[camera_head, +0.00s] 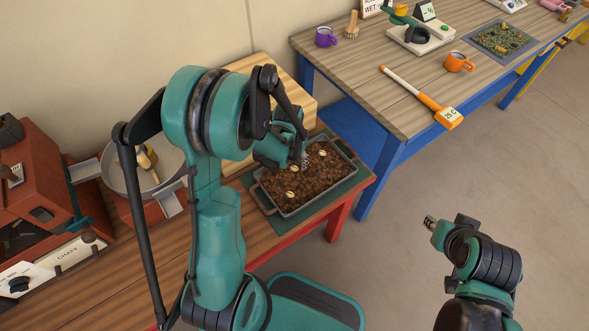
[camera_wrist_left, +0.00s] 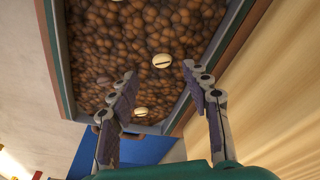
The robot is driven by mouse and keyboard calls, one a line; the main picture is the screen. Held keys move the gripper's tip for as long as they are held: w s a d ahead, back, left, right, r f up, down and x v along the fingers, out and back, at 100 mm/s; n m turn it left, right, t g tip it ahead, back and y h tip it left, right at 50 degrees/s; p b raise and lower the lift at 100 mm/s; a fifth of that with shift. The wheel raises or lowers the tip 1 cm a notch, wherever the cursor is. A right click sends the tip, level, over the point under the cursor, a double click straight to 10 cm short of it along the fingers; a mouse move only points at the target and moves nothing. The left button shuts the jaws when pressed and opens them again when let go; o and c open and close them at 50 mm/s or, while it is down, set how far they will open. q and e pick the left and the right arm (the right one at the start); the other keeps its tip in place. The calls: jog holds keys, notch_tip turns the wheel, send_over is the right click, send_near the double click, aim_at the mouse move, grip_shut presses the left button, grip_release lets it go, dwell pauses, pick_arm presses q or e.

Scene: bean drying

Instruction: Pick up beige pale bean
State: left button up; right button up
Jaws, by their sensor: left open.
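A grey tray (camera_head: 289,214) full of brown beans (camera_head: 270,183) lies on the red-legged table. Three beige pale beans lie on top: one (camera_head: 290,194) near the front, one (camera_head: 295,168) close to my left gripper, and one (camera_head: 322,153) toward the right. My left gripper (camera_head: 303,162) is low over the far part of the tray. In the left wrist view its open fingers (camera_wrist_left: 160,75) have a pale bean (camera_wrist_left: 162,61) just beyond the tips and another pale bean (camera_wrist_left: 140,111) lower down between the fingers. Nothing is held. My right gripper (camera_head: 430,223) is over the floor, away from the tray; its jaws are too small to read.
A pale wooden box (camera_head: 303,79) stands close behind the tray. A metal pan (camera_head: 165,168) and a red machine (camera_head: 30,180) are at the left.

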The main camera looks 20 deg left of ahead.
aim_at(294, 168)
pick_arm(q)
jog(key=f, duration=0.1)
jog(key=f+b, duration=0.1)
jog(key=f, duration=0.1)
jog(key=f+b, duration=0.1)
jog(key=shift+w+a+f, duration=0.2)
jog(key=shift+w+f, duration=0.15)
jog(key=shift+r, duration=0.1)
jog(key=shift+c, duration=1.2)
jog(key=c, duration=0.6)
notch_tip(294, 168, up, 4)
jog(key=shift+r+p, duration=0.1)
jog(key=shift+p, duration=0.95)
jog(key=w+d+r+p, duration=0.3)
jog(key=w+d+r, duration=0.2)
jog(key=d, duration=0.5)
jog(key=shift+w+d+r+p, duration=0.15)
jog(key=shift+w+r+p, duration=0.15)
jog(key=shift+r, duration=0.6)
